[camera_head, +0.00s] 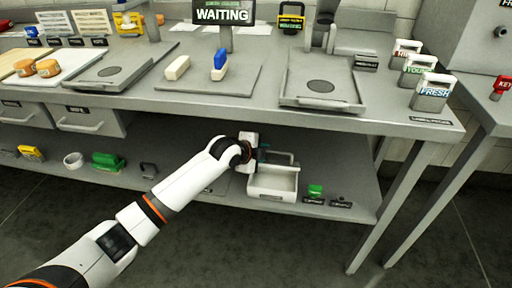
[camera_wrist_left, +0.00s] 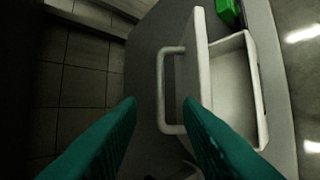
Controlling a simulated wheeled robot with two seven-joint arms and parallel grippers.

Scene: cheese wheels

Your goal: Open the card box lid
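The white card box (camera_head: 272,194) sits on the lower shelf in the head view. In the left wrist view, the box (camera_wrist_left: 234,92) shows its open hollow inside. Its lid (camera_wrist_left: 191,62) stands raised along one side, with a bar handle (camera_wrist_left: 161,82) on its outer face. My left gripper (camera_head: 264,155) is at the back left of the box, partly covering the lid. In the left wrist view, its teal fingers (camera_wrist_left: 160,103) are apart, with the handle between their tips; contact cannot be told. My right gripper is not in view.
A green block (camera_head: 316,190) and small labels lie right of the box on the shelf. The tabletop (camera_head: 400,122) above holds trays and a WAITING sign (camera_head: 224,14). A green item (camera_head: 107,161) lies left on the shelf. Table legs stand at right.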

